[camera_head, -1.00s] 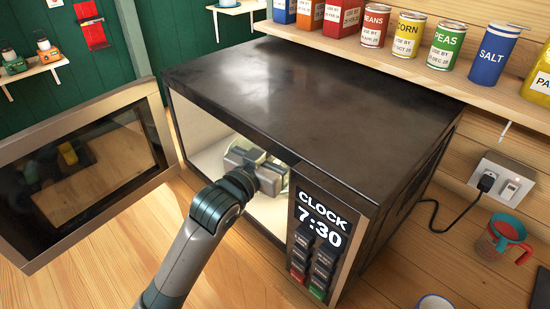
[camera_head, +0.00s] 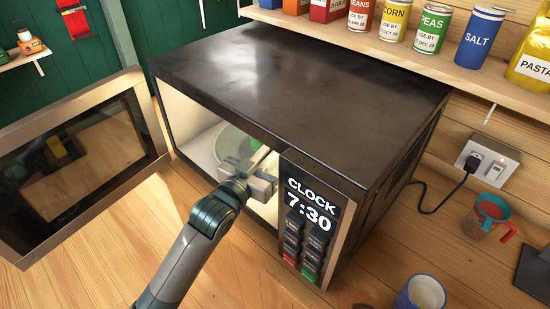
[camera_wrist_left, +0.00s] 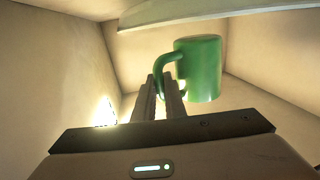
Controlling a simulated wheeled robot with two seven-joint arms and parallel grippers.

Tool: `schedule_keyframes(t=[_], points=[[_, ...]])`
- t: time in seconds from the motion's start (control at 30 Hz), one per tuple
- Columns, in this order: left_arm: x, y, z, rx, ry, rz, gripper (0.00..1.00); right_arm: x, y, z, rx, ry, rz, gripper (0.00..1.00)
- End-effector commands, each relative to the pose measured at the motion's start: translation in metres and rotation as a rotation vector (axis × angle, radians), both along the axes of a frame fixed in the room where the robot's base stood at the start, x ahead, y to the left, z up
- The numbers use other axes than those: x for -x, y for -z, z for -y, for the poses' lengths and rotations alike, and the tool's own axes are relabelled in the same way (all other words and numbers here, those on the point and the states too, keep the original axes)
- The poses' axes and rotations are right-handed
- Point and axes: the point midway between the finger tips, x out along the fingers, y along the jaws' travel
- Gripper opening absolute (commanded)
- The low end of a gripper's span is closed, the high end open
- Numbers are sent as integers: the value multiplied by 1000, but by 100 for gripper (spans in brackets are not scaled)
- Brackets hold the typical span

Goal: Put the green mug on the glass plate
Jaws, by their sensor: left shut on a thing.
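A black microwave (camera_head: 290,85) stands with its door (camera_head: 75,165) open to the left. The round, greenish glass plate (camera_head: 232,141) shows partly inside it, behind my left gripper (camera_head: 250,172), which is at the opening. In the left wrist view my left gripper (camera_wrist_left: 167,88) is shut on the handle of the green mug (camera_wrist_left: 203,68). The mug's body is beside the fingers, to their right. A pale green slab, likely the plate's edge (camera_wrist_left: 190,12), crosses the top of that view, apart from the mug. My right gripper is not in view.
The microwave's side walls and control panel (camera_head: 310,220) bound the opening. A red and teal cup (camera_head: 487,217) and a blue-rimmed mug (camera_head: 420,295) stand on the counter at right. A shelf with cans (camera_head: 432,30) is above. A cord (camera_head: 430,210) runs to the outlet.

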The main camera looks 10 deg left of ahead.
Motion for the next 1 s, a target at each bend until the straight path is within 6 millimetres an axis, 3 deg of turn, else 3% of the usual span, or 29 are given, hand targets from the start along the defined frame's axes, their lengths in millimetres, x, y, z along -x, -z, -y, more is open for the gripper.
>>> schedule_keyframes(t=[0.17,0.5,0.93,0.97,1.0], points=[[0,3,0,0,0,2,0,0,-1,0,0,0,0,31],[1,34,0,0,0,3,0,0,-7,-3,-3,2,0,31],[0,39,0,0,0,3,0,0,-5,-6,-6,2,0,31],[1,40,0,0,0,-1,17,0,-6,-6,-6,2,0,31],[1,40,0,0,0,-1,27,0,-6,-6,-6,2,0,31]])
